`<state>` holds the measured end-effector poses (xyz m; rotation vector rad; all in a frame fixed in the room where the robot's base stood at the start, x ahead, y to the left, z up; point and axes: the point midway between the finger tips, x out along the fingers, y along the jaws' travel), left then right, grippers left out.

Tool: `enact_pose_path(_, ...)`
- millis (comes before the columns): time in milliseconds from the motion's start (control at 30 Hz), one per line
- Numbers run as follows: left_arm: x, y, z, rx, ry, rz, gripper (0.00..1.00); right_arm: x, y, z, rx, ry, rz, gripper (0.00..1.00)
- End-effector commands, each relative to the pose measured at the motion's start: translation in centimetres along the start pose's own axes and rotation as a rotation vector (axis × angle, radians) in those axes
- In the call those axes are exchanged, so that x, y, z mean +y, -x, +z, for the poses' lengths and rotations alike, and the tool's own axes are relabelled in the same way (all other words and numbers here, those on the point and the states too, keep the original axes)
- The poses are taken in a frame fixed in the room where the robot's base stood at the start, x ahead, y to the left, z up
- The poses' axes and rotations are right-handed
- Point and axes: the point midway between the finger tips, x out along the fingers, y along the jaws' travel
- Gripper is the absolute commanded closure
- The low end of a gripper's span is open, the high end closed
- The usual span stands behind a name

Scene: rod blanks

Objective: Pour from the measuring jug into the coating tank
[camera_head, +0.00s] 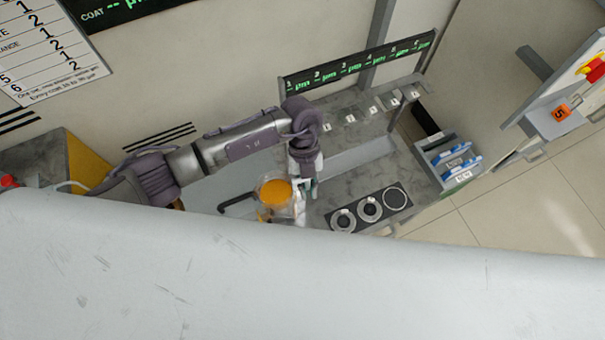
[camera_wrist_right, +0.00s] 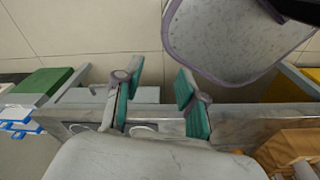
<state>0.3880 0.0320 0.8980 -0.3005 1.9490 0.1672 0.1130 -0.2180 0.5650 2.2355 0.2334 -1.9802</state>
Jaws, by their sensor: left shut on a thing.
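The measuring jug (camera_head: 275,194) is a clear vessel with orange liquid in it, at the middle of the head view. My left gripper (camera_head: 305,184) is at its right side and shut on it. I cannot make out the coating tank in either view. My right gripper (camera_wrist_right: 156,92) shows in the right wrist view, its green-padded fingers apart with nothing between them.
A grey bench (camera_head: 345,148) has a rack with a green-lettered sign (camera_head: 358,62) at its back. Round dials or rings (camera_head: 370,208) lie on its right part. A holder with blue items (camera_head: 455,160) is at the bench's right end. Tiled floor lies beyond.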

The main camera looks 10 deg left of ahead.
Motion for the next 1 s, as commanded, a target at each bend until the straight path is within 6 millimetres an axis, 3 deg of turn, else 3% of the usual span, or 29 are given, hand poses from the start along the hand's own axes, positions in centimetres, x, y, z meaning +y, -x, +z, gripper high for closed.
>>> enact_pose_path(133, 0.8, -0.8, 0.0, -0.024, -0.048, -0.123, 1.0, 0.7, -0.6, 1.4, -0.018, 0.004, 0.008, 0.6)
enact_pose_path(300, 1.3, -1.2, 0.2, -0.063, -0.118, -0.288, 1.0, 1.6, -2.0, 4.7, -0.063, 0.006, 0.02, 0.6)
enact_pose_path(400, 1.5, -1.3, 0.2, -0.08, -0.146, -0.356, 1.0, 1.8, -2.8, 5.4, -0.072, 0.006, 0.022, 0.6)
enact_pose_path(733, 2.7, 1.4, -1.1, -0.126, -0.232, -0.558, 1.0, 0.9, -4.0, 2.1, -0.019, -0.001, 0.011, 0.6)
enact_pose_path(867, 3.2, 2.2, -1.6, -0.142, -0.266, -0.638, 1.0, 0.5, -5.2, 2.1, -0.018, -0.003, 0.006, 0.6)
enact_pose_path(1000, 3.0, 2.6, -1.7, -0.141, -0.266, -0.637, 1.0, 0.4, -4.7, 2.7, -0.027, -0.002, 0.005, 0.6)
